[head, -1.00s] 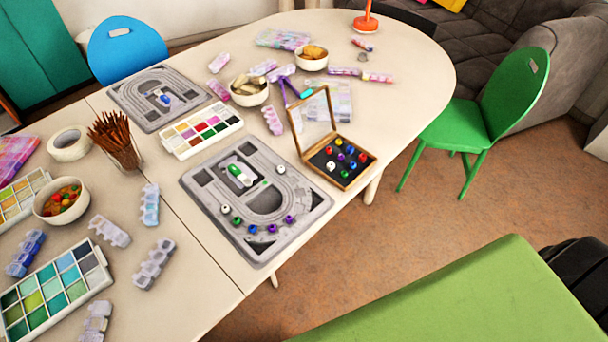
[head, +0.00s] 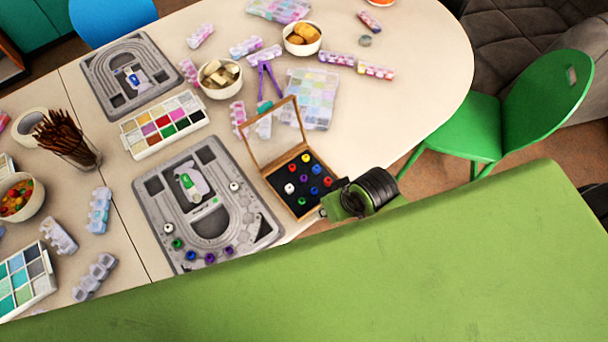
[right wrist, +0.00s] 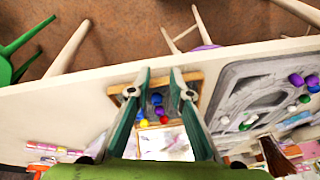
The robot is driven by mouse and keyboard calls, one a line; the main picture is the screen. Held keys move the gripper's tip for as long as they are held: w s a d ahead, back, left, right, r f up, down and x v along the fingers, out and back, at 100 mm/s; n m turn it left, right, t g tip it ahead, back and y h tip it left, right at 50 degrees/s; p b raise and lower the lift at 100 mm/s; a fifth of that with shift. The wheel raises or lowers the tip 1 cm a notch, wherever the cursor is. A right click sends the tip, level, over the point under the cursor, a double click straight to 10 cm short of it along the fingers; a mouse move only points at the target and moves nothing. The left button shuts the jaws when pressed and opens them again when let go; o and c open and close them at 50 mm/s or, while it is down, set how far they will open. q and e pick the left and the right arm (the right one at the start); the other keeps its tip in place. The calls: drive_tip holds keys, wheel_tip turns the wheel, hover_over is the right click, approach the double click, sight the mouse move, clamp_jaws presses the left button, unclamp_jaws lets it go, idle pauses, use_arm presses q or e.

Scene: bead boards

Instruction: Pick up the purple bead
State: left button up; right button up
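In the head view, a wooden box (head: 262,174) with a raised lid holds several coloured beads on a black bed; a small purple bead (head: 304,178) is near its middle. Two more purple beads, one (head: 210,258) beside the other (head: 228,250), lie on the near grey bead board (head: 264,229). My right gripper (right wrist: 160,75) is open in the right wrist view, its green fingers either side of the box's beads, with a purple-looking bead (right wrist: 157,110) between them in the picture. It appears to hold nothing. Fingertip height is unclear. My left gripper is out of view.
The near board also carries white, green and blue beads. A paint palette (head: 166,122), bowls (head: 220,78) and bead cases (head: 310,100) crowd the table behind. The table edge runs just in front of the box. A green chair (head: 545,105) stands at right.

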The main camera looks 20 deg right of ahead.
drive_tip(key=w+a+r+y, duration=0.1)
drive_tip(key=w+a+r, duration=0.25)
drive_tip(key=r, duration=0.45)
drive_tip(key=m+g, duration=0.3)
approach(305, 177)
drive_tip(key=shift+s+a+f+h+p, duration=0.15)
drive_tip(key=shift+a+f+p, duration=0.2)
drive_tip(key=shift+f, duration=0.25)
drive_tip(key=shift+w+a+f+h+p, duration=0.15)
drive_tip(key=shift+a+f+p, duration=0.15)
drive_tip(key=shift+f, duration=0.25)
drive_tip(key=shift+a+f+p, duration=0.15)
drive_tip(key=shift+f, duration=0.8)
drive_tip(key=shift+a+f+p, duration=0.15)
drive_tip(key=shift+a+f, duration=0.05)
drive_tip(key=shift+f, duration=0.7)
drive_tip(key=shift+a+f+p, duration=0.15)
drive_tip(key=shift+f, duration=0.8)
drive_tip(key=c, duration=0.4)
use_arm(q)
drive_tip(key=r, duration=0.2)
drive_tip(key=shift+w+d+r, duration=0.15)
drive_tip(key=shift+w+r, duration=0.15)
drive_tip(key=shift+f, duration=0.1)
use_arm(e)
drive_tip(key=shift+r, duration=0.15)
